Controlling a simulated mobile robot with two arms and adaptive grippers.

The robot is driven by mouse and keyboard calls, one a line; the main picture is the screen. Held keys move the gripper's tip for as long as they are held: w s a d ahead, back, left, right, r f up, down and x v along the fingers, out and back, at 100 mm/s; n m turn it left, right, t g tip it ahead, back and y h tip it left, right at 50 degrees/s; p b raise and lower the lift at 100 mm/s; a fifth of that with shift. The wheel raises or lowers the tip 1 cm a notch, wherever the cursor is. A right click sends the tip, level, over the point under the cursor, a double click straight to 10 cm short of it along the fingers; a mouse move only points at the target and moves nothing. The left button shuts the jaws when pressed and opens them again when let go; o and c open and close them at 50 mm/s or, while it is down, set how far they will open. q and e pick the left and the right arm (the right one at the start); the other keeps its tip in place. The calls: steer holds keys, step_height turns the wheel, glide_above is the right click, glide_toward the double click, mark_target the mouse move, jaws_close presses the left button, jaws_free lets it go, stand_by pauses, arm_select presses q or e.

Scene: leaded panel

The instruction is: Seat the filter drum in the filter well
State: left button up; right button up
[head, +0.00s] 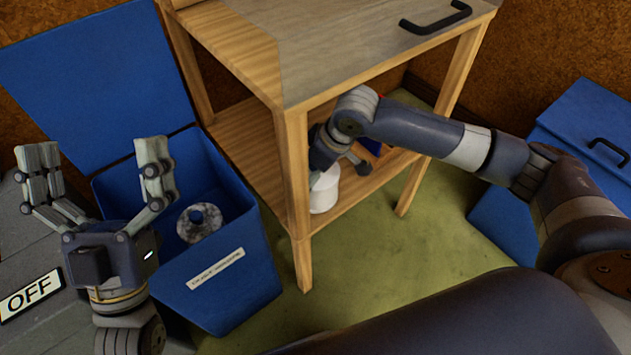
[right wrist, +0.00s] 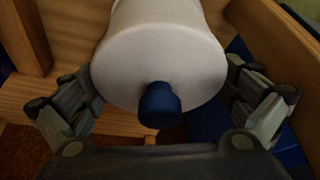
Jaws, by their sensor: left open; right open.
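The filter drum appears to be the white cylinder (head: 325,188) on the lower shelf of the wooden table. In the right wrist view the drum (right wrist: 160,55) shows its round white end with a blue knob (right wrist: 159,104) towards me. My right gripper (head: 325,153) is open, with its fingers on either side of the drum; in the right wrist view (right wrist: 158,88) I cannot tell whether they touch it. My left gripper (head: 95,150) is open and empty, raised at the left. I cannot make out the filter well.
A blue bin (head: 235,285) with its lid (head: 95,75) open holds a speckled grey ring (head: 199,222). A grey surface with an OFF sign (head: 31,295) is at the left. The table's front leg (head: 296,200) stands beside my right gripper. A closed blue box (head: 580,120) is at the right.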

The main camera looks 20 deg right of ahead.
steer(key=c, duration=1)
steer(key=shift+o, duration=0.2)
